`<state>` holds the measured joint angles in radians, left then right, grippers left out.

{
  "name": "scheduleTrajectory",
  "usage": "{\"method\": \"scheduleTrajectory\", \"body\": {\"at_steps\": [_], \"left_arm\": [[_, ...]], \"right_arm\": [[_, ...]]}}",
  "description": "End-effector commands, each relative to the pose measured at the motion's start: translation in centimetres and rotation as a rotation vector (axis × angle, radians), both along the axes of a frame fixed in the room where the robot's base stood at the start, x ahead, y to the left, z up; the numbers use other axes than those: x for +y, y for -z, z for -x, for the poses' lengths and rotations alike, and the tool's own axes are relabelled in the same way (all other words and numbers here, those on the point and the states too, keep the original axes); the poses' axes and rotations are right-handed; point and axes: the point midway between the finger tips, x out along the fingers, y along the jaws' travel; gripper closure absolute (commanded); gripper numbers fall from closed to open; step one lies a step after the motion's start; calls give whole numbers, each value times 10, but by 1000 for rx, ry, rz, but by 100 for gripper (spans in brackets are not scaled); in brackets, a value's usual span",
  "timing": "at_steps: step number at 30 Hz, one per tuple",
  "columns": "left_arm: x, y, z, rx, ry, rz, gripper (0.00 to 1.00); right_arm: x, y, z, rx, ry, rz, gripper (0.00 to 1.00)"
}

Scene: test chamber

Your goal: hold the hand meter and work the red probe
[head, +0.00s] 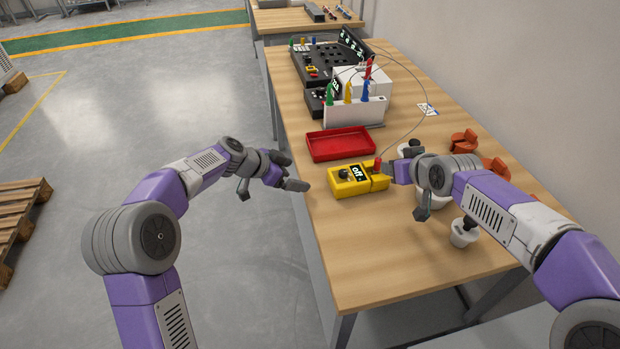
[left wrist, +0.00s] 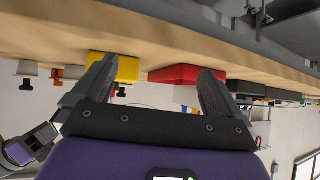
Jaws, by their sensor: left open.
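The yellow hand meter (head: 349,186) lies on the wooden table, its dark display reading "off" beside a black dial. The red probe (head: 377,165) is upright at the meter's right end, with a thin cable running from it. My left gripper (head: 284,177) is open and empty, left of the meter and off the table's left edge. In the left wrist view the picture is upside down; the meter (left wrist: 124,68) shows between the open fingers (left wrist: 153,88). My right gripper (head: 397,172) is right beside the red probe and meter; whether its jaws grip anything is unclear.
A red tray (head: 339,144) lies just behind the meter. Behind it stand a white rack (head: 352,110) with coloured probes and a black panel (head: 318,64). White cups (head: 463,233) and orange holders (head: 464,140) stand at the right. The table front is clear.

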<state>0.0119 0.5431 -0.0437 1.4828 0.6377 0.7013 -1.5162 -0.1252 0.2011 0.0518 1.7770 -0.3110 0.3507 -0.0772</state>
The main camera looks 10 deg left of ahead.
Motion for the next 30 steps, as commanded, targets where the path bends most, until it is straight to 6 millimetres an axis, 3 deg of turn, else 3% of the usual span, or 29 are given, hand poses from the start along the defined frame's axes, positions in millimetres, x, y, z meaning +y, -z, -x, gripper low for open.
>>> {"method": "scheduleTrajectory", "body": {"at_steps": [6, 12, 30], "left_arm": [[-38, -2, 20, -42, 183, 194, 0], [-52, -10, 26, -94, 246, 285, 0], [-113, 16, 2, -104, 252, 295, 0]], "right_arm": [[0, 0, 0, 0, 0, 0, 57], [0, 0, 0, 0, 0, 0, 57], [0, 0, 0, 0, 0, 0, 57]]}}
